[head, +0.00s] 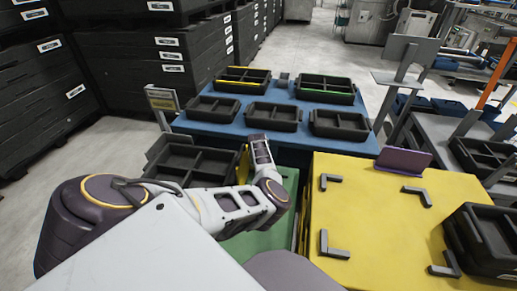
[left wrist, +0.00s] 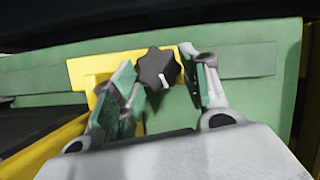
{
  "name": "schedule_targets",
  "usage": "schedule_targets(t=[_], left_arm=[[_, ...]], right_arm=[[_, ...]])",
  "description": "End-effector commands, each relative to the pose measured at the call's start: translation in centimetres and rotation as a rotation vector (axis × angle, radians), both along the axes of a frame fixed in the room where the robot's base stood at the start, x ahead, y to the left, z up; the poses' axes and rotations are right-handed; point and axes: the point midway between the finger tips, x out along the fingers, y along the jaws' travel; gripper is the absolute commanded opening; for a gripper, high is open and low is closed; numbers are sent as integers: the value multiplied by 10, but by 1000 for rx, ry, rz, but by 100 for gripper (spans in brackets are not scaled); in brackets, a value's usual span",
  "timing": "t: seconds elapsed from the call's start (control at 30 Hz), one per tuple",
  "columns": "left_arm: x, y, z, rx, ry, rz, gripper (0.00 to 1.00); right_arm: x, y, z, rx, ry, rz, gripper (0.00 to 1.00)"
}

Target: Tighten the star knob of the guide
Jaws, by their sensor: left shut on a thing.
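The star knob (left wrist: 158,66) is black and lobed, with a short white mark pointing down and slightly right. It sits in front of a yellow plate (left wrist: 88,66), which looks like part of the guide, on a green panel (left wrist: 250,82). My left gripper (left wrist: 156,70) has one finger on each side of the knob and is shut on it. In the head view my left arm reaches in from the left over a green surface (head: 287,182). The knob and my left fingertips are hidden there. My right gripper is in neither view.
A yellow table (head: 375,225) with dark corner brackets stands at the right, with a black tray (head: 490,240) on its right edge. A blue table (head: 215,127) behind holds several black trays. Stacked black crates (head: 115,60) line the left.

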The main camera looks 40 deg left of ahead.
Motion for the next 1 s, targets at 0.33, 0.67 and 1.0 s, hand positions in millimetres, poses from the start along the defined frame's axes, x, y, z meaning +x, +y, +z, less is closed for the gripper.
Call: schedule_targets(t=[0.33,0.67,1.0], left_arm=[[0,0,0,0,0,-4,21],[-1,1,0,1,1,-3,67],[-2,4,1,4,1,1,67]], right_arm=[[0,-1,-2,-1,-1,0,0],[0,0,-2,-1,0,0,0],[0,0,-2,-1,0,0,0]])
